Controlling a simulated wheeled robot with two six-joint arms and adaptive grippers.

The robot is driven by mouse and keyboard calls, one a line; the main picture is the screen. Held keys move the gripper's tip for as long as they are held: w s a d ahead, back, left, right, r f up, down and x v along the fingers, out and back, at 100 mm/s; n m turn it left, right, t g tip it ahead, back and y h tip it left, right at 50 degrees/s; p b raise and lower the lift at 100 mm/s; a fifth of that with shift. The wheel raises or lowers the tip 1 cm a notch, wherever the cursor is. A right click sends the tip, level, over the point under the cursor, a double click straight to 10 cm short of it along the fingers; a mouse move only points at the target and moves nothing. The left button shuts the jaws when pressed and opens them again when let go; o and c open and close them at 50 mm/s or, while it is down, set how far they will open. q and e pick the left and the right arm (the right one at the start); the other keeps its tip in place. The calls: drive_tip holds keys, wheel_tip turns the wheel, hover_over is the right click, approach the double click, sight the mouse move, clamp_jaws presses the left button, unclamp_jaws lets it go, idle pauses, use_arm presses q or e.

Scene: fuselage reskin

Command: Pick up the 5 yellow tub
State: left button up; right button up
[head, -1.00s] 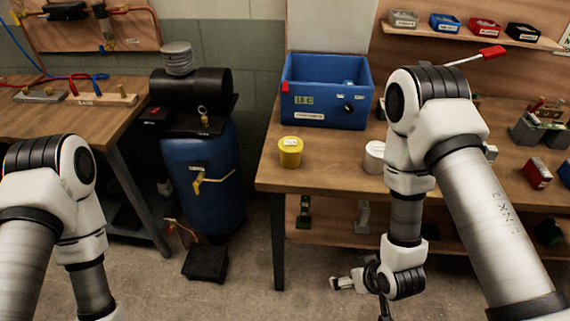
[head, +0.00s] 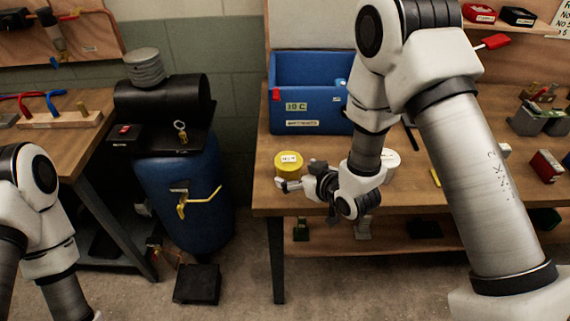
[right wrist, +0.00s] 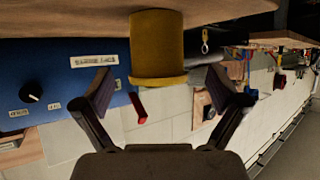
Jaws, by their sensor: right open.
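The yellow tub (head: 288,160) with a pale label on its lid stands upright on the workbench near its front left edge. My right gripper (head: 291,184) is in front of the tub, low over the bench edge, and partly covers the tub's lower part. In the right wrist view, which is upside down, the tub (right wrist: 157,45) lies ahead between the spread fingers of the open, empty gripper (right wrist: 162,85). Whether a finger touches it cannot be told. My left arm shows at the left edge of the head view, but its gripper is out of frame.
A blue bin (head: 308,95) stands behind the tub. A white tub (head: 390,160) is to the right, partly behind my right arm. A blue barrel (head: 186,190) with a black platform stands left of the workbench (head: 262,178), across a gap. Small parts lie at the right.

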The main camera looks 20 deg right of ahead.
drive_tip(key=x, duration=0.3)
drive_tip(key=p+x, duration=0.1)
drive_tip(key=x, duration=0.1)
drive_tip(key=shift+w+d+f, duration=0.15)
drive_tip(key=shift+w+f, duration=0.15)
drive_tip(key=shift+w, duration=0.05)
drive_tip(key=shift+s+r, duration=0.25)
drive_tip(key=shift+c, duration=1)
drive_tip(key=shift+s+r, duration=0.1)
drive_tip(key=shift+s, duration=0.1)
drive_tip(key=c, duration=1.1)
drive_tip(key=shift+w, duration=0.1)
drive_tip(key=shift+c, duration=0.7)
